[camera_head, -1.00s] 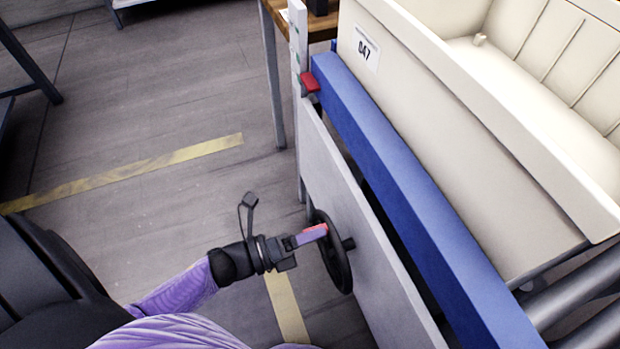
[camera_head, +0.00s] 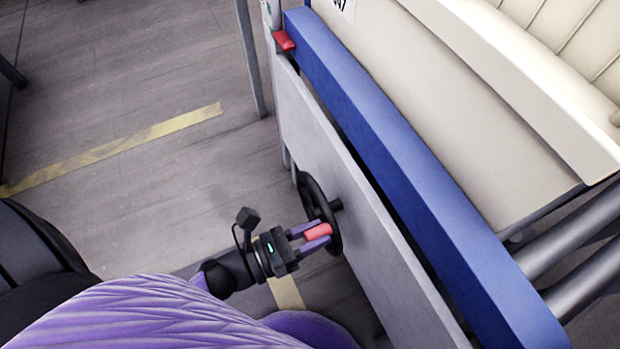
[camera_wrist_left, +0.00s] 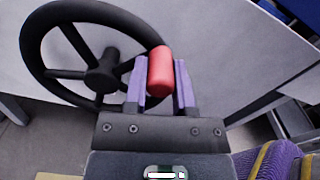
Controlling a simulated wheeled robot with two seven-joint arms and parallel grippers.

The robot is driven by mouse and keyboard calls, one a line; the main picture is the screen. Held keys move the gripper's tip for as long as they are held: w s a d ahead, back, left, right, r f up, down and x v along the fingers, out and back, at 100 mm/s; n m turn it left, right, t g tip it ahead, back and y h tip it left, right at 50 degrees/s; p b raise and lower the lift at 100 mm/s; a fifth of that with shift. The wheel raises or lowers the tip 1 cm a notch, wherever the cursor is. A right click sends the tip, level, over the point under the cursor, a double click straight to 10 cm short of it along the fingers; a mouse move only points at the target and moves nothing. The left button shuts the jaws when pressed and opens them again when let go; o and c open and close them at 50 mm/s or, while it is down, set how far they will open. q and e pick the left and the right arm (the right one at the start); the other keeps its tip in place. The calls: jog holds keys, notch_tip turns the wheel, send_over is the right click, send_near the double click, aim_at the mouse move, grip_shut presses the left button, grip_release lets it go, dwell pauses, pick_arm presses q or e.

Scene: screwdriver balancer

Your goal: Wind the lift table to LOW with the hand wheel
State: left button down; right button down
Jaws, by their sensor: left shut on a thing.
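The black hand wheel (camera_head: 308,190) is mounted on the grey side panel of the lift table. Its red handle (camera_head: 318,232) sticks out toward my left gripper (camera_head: 312,238). My left gripper is shut on the red handle, with a purple finger on each side. In the left wrist view the red handle (camera_wrist_left: 160,72) stands between the fingers, with the wheel (camera_wrist_left: 100,78) behind and to the left. The blue lift table top (camera_head: 400,160) runs above the panel. A red pointer (camera_head: 285,41) sits at its far corner by an upright scale (camera_head: 270,15), whose marks I cannot read. My right gripper is not in view.
Grey rollers (camera_head: 575,240) stand at the right. A yellow tape line (camera_head: 120,146) crosses the open floor on the left.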

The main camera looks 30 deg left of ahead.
pick_arm(q)
jog(key=shift+s+d+f+m+b, duration=0.25)
jog(key=shift+f+m+b, duration=0.1)
jog(key=shift+m, duration=0.25)
jog(key=shift+s+d+f+m+b, duration=0.2)
jog(key=shift+f+m+b, duration=0.15)
jog(key=shift+m, duration=0.25)
jog(key=shift+c, duration=2.2)
grip_release()
jog(key=shift+w, duration=0.1)
jog(key=p+v, duration=0.1)
jog(key=v, duration=0.9)
jog(key=shift+p, duration=0.4)
